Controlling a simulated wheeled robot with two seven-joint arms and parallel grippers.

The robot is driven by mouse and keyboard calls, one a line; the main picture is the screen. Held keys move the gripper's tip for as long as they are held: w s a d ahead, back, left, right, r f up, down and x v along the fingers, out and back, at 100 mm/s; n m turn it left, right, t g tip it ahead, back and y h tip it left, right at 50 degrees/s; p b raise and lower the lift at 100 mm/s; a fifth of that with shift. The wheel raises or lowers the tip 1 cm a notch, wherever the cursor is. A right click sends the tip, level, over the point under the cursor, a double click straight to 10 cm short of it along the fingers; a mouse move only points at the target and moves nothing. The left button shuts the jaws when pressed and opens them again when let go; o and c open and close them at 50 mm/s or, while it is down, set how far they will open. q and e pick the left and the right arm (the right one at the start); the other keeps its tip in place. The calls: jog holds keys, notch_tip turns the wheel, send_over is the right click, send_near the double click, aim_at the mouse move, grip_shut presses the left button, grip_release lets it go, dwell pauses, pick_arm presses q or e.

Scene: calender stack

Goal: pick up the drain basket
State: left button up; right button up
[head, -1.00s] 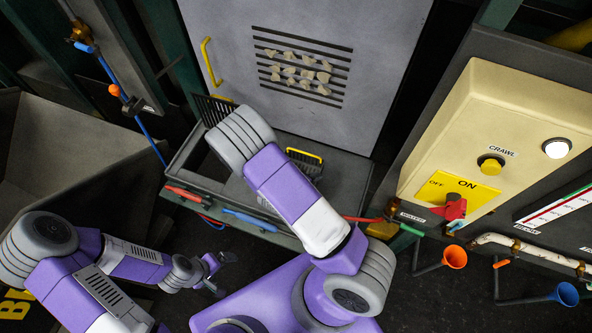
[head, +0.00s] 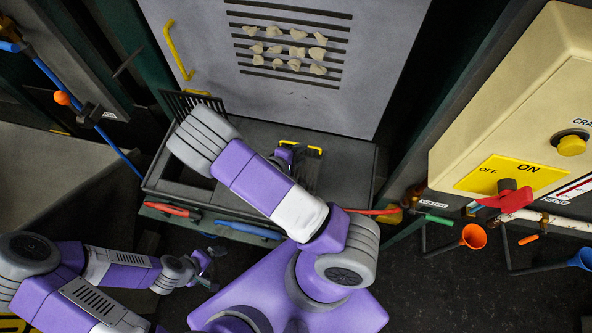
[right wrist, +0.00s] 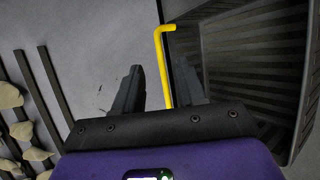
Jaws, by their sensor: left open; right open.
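The drain basket (head: 305,175) is a dark slatted basket with a yellow handle (head: 302,148). It sits in the grey trough below the slotted panel, partly hidden by my right arm. In the right wrist view its ribbed inside (right wrist: 245,60) fills the right, with the yellow handle (right wrist: 165,65) upright in the picture. My right gripper (right wrist: 158,70) is open, and the handle appears between its two fingers. I cannot tell whether they touch it. My left gripper (head: 204,267) is open and empty, low at the left, away from the basket.
A grey panel (head: 355,105) with slots and pale lumps stands behind the basket. A black rack (head: 190,103) stands at the left end of the trough (head: 235,125). A cream control box (head: 480,135) with a red switch is at the right. Dark floor lies in front.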

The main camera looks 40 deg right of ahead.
aim_at(311, 147)
jog(key=b+x, duration=0.1)
jog(key=x, duration=0.4)
grip_shut()
dwell(1.4)
